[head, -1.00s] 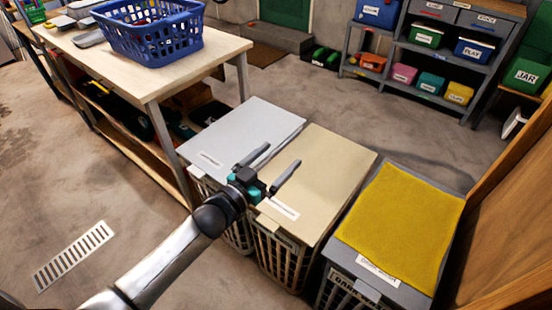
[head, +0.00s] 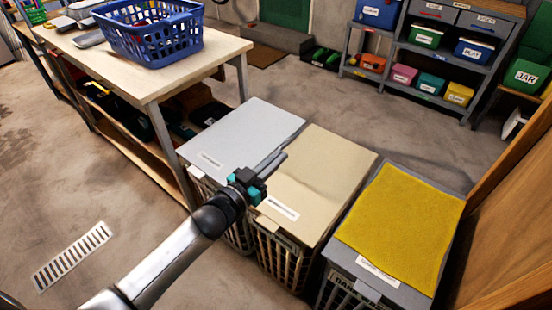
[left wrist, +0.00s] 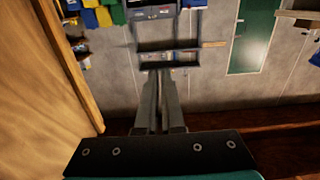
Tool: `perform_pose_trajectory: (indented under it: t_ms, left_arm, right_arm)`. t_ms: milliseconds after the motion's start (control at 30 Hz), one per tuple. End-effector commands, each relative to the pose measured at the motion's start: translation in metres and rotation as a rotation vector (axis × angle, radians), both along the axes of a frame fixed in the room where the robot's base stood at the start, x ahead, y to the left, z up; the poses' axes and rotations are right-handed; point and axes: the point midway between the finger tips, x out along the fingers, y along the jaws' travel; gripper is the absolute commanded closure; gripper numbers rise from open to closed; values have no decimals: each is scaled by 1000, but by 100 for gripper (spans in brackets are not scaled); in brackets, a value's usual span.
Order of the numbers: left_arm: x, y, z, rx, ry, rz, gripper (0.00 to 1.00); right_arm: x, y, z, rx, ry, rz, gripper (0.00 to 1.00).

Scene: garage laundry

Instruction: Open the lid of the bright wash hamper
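Three lidded hampers stand in a row in the head view. The left one has a pale grey lid (head: 245,135), the middle one a beige lid (head: 320,175). The right one has a grey lid (head: 395,293) with a yellow cloth (head: 405,225) on it, and its front reads "DARK WASH". The other two labels are too small to read. All lids lie flat and closed. My left gripper (head: 277,160) appears over the seam between the left and middle lids, fingers together and nothing visible between them. Its fingers also show in the left wrist view (left wrist: 160,80). My right gripper is out of view.
A workbench (head: 160,80) with a blue basket (head: 148,35) stands at the left, close to the left hamper. A wooden panel (head: 510,235) rises beside the right hamper. Shelves with bins (head: 430,60) stand at the back. Open floor lies between.

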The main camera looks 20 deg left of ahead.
Motion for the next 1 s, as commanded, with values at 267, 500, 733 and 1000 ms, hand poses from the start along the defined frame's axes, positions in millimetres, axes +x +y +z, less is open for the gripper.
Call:
perform_pose_trajectory:
  t_ms: [267, 500, 733, 1000]
  left_arm:
    - [0, 0, 0, 0, 0, 0, 100]
    - [0, 0, 0, 0, 0, 0, 100]
    - [0, 0, 0, 0, 0, 0, 100]
    - [0, 0, 0, 0, 0, 0, 71]
  right_arm:
    - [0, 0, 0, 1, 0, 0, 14]
    - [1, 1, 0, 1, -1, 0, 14]
    - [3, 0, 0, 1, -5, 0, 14]
    - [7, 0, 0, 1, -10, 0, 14]
